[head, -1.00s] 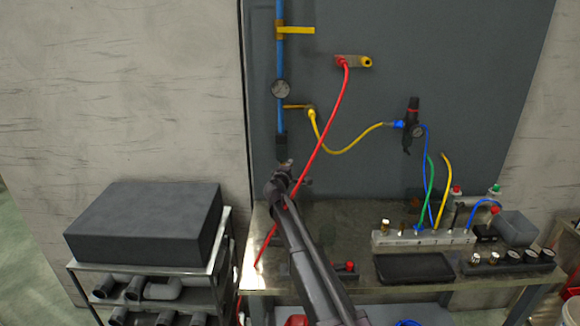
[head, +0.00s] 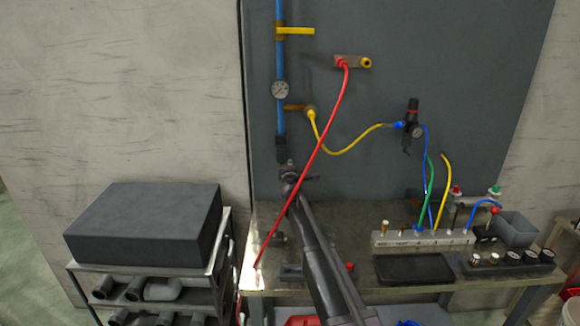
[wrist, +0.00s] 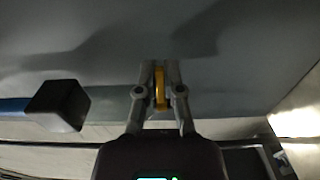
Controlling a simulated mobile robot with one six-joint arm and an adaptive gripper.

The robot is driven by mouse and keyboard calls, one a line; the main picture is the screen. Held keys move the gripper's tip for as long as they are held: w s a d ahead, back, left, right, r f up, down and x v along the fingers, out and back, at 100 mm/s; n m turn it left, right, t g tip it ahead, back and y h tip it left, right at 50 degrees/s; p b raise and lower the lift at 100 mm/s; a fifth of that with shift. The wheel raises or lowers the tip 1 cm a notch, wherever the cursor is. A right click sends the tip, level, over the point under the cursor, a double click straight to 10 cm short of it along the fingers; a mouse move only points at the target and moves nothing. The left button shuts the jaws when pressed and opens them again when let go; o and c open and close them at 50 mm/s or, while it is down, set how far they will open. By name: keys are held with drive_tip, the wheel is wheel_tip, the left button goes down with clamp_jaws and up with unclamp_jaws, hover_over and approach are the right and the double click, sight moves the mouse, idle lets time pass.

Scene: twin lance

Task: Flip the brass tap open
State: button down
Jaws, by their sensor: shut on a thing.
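In the wrist view my gripper (wrist: 160,92) is shut on a narrow brass-yellow piece (wrist: 160,82), which looks like the brass tap's handle. The fingers press on both its sides. In the head view my gripper (head: 289,170) is just below the dark block (head: 281,141) at the lower end of the blue pipe (head: 281,60). The gripper hides the held piece there. The tap's body and its open or closed position cannot be made out. The dark block (wrist: 58,105) also shows left of the fingers in the wrist view.
A red hose (head: 333,110) hangs down past my arm to the bench. A round gauge (head: 280,89) and a yellow hose (head: 340,150) are above the gripper. A yellow lever (head: 296,31) is high on the pipe. A grey manifold (head: 423,238) stands on the bench at right.

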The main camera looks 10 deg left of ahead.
drive_tip(key=c, duration=0.8)
unclamp_jaws()
drive_tip(key=shift+o, duration=0.2)
drive_tip(key=shift+s, duration=0.1)
drive_tip(key=s+d, duration=0.2)
drive_tip(key=s, duration=0.9)
drive_tip(key=shift+s, duration=0.35)
